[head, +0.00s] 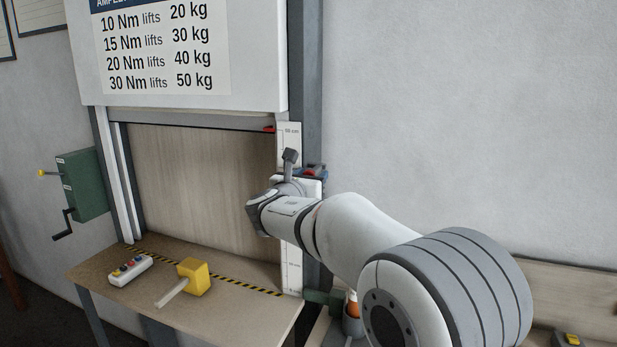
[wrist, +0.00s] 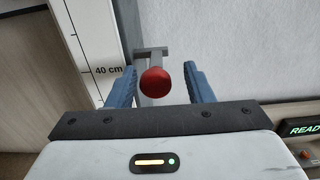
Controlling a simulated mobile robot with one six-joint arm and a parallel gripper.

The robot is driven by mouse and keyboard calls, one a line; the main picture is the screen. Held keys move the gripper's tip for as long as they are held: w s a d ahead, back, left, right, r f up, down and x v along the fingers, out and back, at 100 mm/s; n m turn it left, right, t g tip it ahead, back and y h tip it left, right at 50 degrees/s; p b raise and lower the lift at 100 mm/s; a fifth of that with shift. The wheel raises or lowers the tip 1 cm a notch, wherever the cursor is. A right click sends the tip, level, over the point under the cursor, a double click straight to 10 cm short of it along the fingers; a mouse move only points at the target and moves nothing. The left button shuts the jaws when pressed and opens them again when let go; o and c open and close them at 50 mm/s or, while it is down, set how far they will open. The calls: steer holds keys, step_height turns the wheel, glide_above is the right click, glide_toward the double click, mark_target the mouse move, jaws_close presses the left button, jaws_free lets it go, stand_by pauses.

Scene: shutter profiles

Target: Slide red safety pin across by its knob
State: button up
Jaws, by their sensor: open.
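The red round knob of the safety pin (wrist: 155,82) shows in the wrist view, in front of a grey metal bracket (wrist: 151,55). My gripper (wrist: 160,70) is open, with one blue finger on each side of the knob. A gap shows between the knob and each finger, wider on the right. In the head view the red knob (head: 308,173) is small at the right post of the shutter frame, partly hidden by my gripper and wrist. The rest of the pin is hidden behind the knob.
A white scale strip (wrist: 94,40) with a 40 cm mark runs left of the fingers. A yellow mallet (head: 194,277) and a button box (head: 130,269) lie on the table (head: 235,310). A green crank box (head: 83,185) is at left.

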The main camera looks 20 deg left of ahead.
steer(key=s+b, duration=0.2)
steer(key=s, duration=0.5)
steer(key=shift+s, duration=0.15)
